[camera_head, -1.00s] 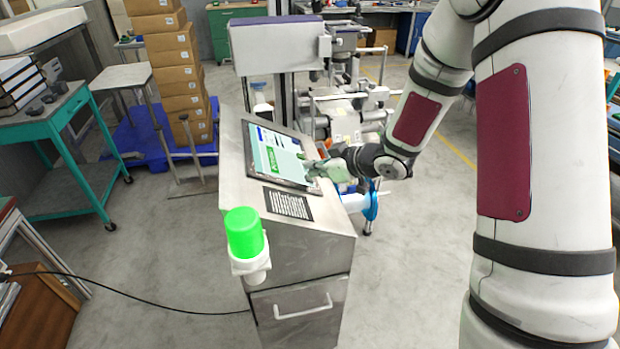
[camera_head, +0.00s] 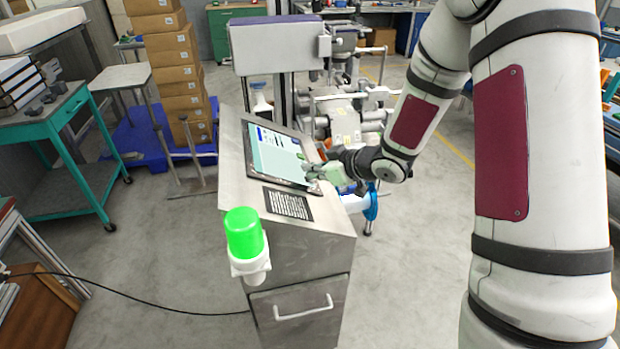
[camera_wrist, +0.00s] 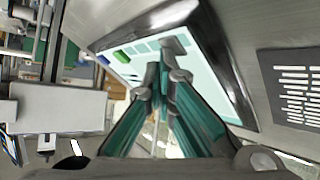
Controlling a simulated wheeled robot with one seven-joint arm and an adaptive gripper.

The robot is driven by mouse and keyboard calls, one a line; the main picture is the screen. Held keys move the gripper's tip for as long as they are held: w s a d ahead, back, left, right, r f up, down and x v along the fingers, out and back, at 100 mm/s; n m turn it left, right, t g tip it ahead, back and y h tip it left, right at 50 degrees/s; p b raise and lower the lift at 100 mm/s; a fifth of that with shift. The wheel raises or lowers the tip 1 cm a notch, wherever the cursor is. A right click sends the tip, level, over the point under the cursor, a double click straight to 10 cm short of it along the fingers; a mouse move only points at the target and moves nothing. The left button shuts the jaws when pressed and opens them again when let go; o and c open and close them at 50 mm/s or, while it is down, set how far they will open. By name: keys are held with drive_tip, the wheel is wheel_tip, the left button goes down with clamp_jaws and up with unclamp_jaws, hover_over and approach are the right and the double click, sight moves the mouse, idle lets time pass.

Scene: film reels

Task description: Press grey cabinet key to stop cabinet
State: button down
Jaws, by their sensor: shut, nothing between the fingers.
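The steel cabinet (camera_head: 290,235) has a tilted touchscreen (camera_head: 272,158) on its sloped top. In the wrist view the screen (camera_wrist: 205,75) shows a pale field, a blue patch, a green patch and a row of grey-green keys (camera_wrist: 145,48); I cannot tell which is the grey cabinet key. My gripper (camera_head: 308,167) is shut and empty at the screen's right side. In the wrist view its fingertips (camera_wrist: 168,74) are over the screen, hiding part of it; contact cannot be told. A green signal lamp (camera_head: 243,233) is lit on the cabinet's front corner.
A black text label (camera_head: 288,203) lies below the screen. A machine (camera_head: 345,115) stands behind the cabinet. A teal cart (camera_head: 65,130) and stacked boxes (camera_head: 178,70) are at left. A black cable (camera_head: 150,303) crosses the floor.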

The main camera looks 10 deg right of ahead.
drive_tip(key=shift+d+r+p, duration=0.45)
drive_tip(key=shift+r+p, duration=0.25)
drive_tip(key=shift+r, duration=0.05)
drive_tip(key=shift+d+r+p, duration=0.4)
drive_tip(key=shift+r+p, duration=0.15)
drive_tip(key=shift+r, duration=0.2)
drive_tip(key=shift+d+r+p, duration=0.45)
drive_tip(key=shift+r+p, duration=0.05)
drive_tip(key=shift+r, duration=0.2)
drive_tip(key=shift+d+r+p, duration=0.4)
drive_tip(key=shift+r+p, duration=0.15)
drive_tip(key=shift+r, duration=0.2)
